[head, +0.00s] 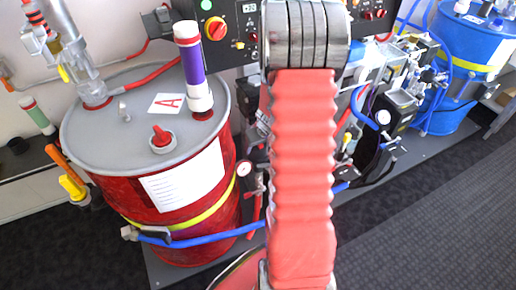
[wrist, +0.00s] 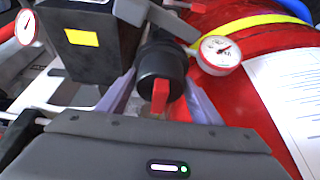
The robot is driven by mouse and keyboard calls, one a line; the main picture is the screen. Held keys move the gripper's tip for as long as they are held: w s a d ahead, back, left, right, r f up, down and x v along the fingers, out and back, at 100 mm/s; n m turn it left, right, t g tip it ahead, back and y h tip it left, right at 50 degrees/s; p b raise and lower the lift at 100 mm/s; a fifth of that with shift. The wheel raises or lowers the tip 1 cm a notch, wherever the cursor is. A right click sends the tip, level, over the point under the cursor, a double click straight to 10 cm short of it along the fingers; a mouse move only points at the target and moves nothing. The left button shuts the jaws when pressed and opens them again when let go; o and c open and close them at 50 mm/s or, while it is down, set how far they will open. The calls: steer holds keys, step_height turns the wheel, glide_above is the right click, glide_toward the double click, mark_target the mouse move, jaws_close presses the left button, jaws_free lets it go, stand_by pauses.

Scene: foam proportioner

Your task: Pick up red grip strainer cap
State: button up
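The strainer cap (wrist: 162,62) is a round black cap with a red grip (wrist: 160,95) standing out toward the wrist camera. It sits near the middle of the wrist view, in front of the red drum. My gripper (wrist: 162,88) is open, with one pale finger on each side of the cap. I cannot tell whether the fingertips touch the cap's sides. In the head view, my arm hides the gripper, and I cannot make out the strainer cap.
A pressure gauge (wrist: 220,52) is close right of the cap, and a black box with a yellow label (wrist: 82,38) is close left. The red drum (head: 190,215) stands left in the head view. A blue drum (head: 470,45) stands far right. Hoses run around the equipment.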

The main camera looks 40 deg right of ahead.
steer(key=c, duration=0.8)
steer(key=shift+o, duration=0.2)
steer(key=shift+r, duration=0.1)
steer(key=shift+r, duration=4.95)
